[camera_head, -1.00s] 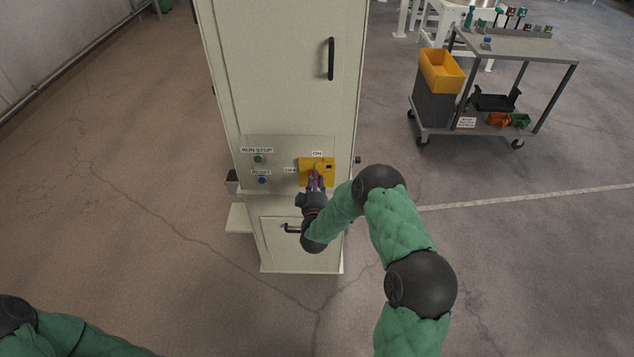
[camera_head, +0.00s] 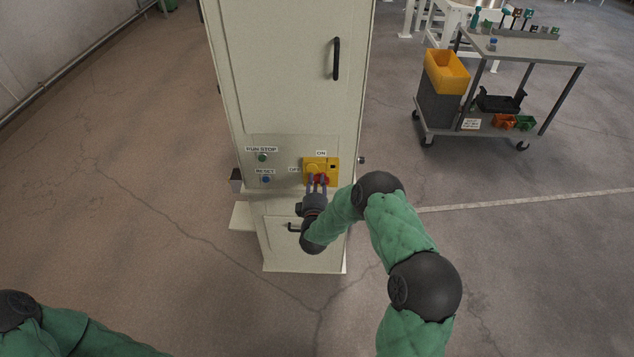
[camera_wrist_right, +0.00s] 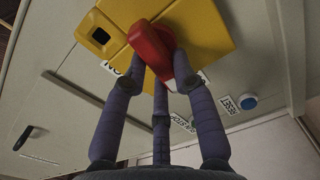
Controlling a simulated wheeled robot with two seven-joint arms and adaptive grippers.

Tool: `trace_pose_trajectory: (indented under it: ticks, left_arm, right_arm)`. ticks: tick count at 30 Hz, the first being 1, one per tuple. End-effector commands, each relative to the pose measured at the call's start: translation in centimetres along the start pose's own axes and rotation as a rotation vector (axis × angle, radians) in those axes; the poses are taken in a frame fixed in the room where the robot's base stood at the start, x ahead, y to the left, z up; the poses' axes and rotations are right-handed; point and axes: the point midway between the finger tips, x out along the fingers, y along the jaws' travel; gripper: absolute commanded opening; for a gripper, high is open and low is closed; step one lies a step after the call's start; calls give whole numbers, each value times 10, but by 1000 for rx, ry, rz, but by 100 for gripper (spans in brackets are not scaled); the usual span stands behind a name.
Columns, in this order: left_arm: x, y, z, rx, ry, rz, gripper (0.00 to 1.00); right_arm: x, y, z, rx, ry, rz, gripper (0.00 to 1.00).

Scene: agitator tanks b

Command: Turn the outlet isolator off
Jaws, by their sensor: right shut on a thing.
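The outlet isolator is a yellow plate (camera_head: 333,164) on the grey cabinet front, with an ON label above it and an OFF label at its left. Its red handle (camera_wrist_right: 152,45) shows large in the right wrist view, slanting across the plate, its white-marked end close to a label at the plate's edge that looks like OFF. My right gripper (camera_head: 318,180) is shut on this handle, with fingers on both sides of it. The fingers hide part of the handle in the head view. My left gripper is out of view; only my left arm shows at lower left.
The cabinet (camera_head: 290,90) also carries a green RUN/STOP button (camera_head: 262,157), a blue RESET button (camera_head: 266,179) and a door handle (camera_head: 336,58). A trolley (camera_head: 530,47) with bins stands at the right. The floor around the cabinet is mostly clear.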

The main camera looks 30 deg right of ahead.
Motion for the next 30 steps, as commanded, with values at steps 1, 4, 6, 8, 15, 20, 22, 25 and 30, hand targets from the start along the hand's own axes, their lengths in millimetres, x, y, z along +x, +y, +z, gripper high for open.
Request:
trace_pose_trajectory:
  ticks: [1,4,6,8,15,20,22,25,30]
  left_arm:
    - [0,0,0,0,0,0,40]
    - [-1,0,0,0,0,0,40]
    - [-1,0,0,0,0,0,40]
    - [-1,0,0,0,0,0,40]
    - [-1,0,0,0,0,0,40]
    - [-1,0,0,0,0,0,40]
    - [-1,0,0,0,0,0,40]
    - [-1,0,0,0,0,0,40]
    - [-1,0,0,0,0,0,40]
  right_arm:
    - [0,0,-1,-26,2,1,0]
    - [0,-1,-1,-73,2,1,0]
    - [0,-1,-1,-99,2,1,0]
    - [0,-2,-2,-116,2,1,0]
    - [0,-2,-2,-151,3,1,0]
    - [0,-2,-2,-155,3,1,0]
    - [0,-2,-2,-154,3,1,0]
    - [0,-2,-2,-154,3,1,0]
    - [0,-2,-2,-153,2,0,52]
